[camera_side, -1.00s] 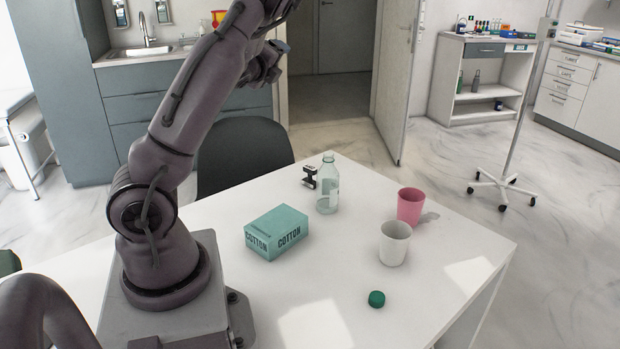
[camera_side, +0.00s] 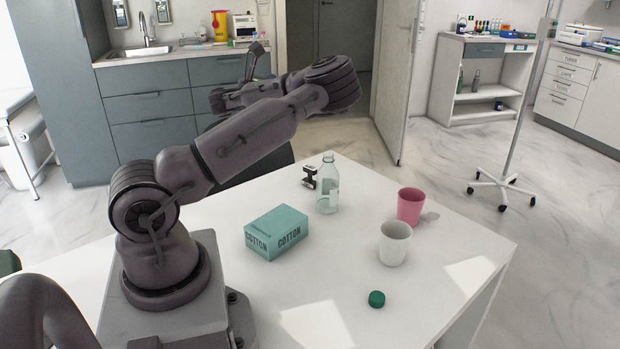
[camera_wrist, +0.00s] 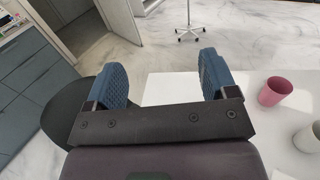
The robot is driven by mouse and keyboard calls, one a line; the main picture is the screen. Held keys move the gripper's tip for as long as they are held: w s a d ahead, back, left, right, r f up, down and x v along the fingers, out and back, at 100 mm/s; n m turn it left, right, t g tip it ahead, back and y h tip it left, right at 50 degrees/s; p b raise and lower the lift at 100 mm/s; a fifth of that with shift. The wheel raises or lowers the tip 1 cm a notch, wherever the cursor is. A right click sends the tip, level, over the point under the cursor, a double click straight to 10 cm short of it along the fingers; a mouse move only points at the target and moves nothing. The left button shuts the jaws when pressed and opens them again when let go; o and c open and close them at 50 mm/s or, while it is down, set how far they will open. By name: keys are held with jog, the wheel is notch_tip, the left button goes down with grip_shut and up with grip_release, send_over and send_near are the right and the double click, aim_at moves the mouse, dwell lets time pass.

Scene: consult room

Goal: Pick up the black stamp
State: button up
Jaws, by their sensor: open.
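The black stamp (camera_side: 310,176) stands on the white table near its far edge, in the side view. It is just left of the clear glass bottle (camera_side: 327,188). The stamp does not show in the wrist view. My gripper (camera_wrist: 162,74) is open in the wrist view, with its two blue fingers apart and nothing between them. Beyond the fingers are the floor and a bare part of the table. In the side view my arm is bent above the table's far-left side, and the fingers are hard to make out.
A teal cotton box (camera_side: 276,232) sits nearer than the stamp, to the left. A pink cup (camera_side: 410,206), a white cup (camera_side: 395,244) and a green cap (camera_side: 377,299) are to the right. A dark chair (camera_wrist: 62,120) stands at the table's far side.

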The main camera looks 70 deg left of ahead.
send_near(308, 172)
jog(key=shift+w+a+r, duration=0.1)
jog(key=shift+w+a, duration=0.05)
jog(key=shift+w, duration=0.2)
jog(key=x, duration=0.6)
jog(key=shift+w+a, duration=0.2)
jog(key=shift+w, duration=0.05)
jog(key=shift+r+x, duration=0.2)
jog(key=shift+x, duration=1.35)
jog(key=shift+r+x, duration=0.25)
jog(key=shift+x, duration=1.3)
jog(key=c, duration=1)
jog(key=shift+r, duration=0.1)
